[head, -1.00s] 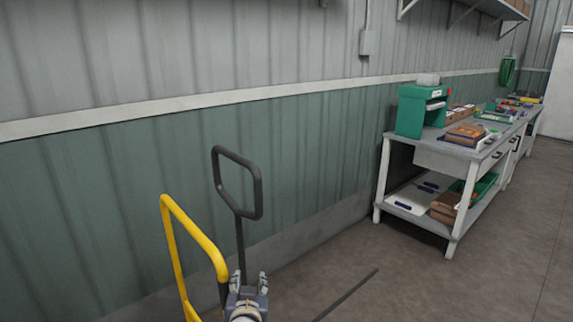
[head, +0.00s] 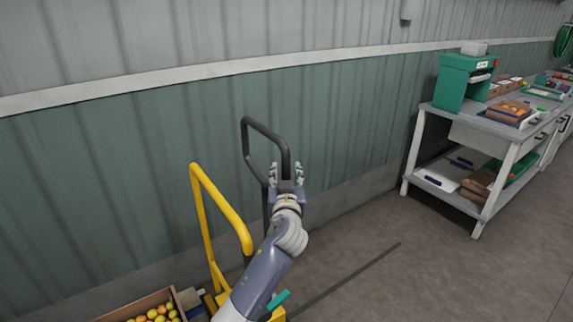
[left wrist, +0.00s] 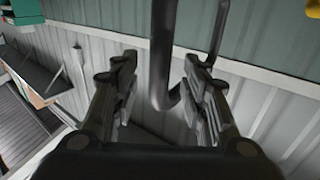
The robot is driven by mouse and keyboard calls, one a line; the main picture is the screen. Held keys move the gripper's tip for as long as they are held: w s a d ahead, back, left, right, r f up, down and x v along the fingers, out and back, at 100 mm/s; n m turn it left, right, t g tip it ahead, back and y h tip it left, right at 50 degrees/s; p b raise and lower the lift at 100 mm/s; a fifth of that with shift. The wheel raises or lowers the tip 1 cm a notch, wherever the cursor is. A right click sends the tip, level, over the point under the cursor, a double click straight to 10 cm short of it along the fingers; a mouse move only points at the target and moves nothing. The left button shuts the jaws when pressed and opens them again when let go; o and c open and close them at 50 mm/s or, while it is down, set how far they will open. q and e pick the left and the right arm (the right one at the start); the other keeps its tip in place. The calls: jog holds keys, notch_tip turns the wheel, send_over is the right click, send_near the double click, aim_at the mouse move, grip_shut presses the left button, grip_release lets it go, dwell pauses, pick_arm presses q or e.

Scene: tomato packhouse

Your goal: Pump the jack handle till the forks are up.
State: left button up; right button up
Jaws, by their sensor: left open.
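The jack handle is a black loop (head: 264,131) on a dark shaft, standing upright in front of the green wall in the head view. My left gripper (head: 286,172) is open at the lower right side of the loop. In the left wrist view, the black handle tube (left wrist: 160,55) runs between the two spread fingers of my left gripper (left wrist: 161,85), with a gap on both sides. The forks cannot be made out, so their height does not show. My right gripper is not in view.
A yellow frame (head: 221,206) stands just left of the handle. A crate (head: 132,307) of tomatoes is at the bottom left. A grey workbench (head: 478,131) with a green machine (head: 452,83) stands at the right. The floor between is clear except for a dark strip.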

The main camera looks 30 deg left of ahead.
aim_at(287, 170)
pick_arm(q)
jog(key=shift+x, duration=2.15)
jog(key=shift+f, duration=0.1)
grip_shut()
jog(key=shift+d, duration=0.1)
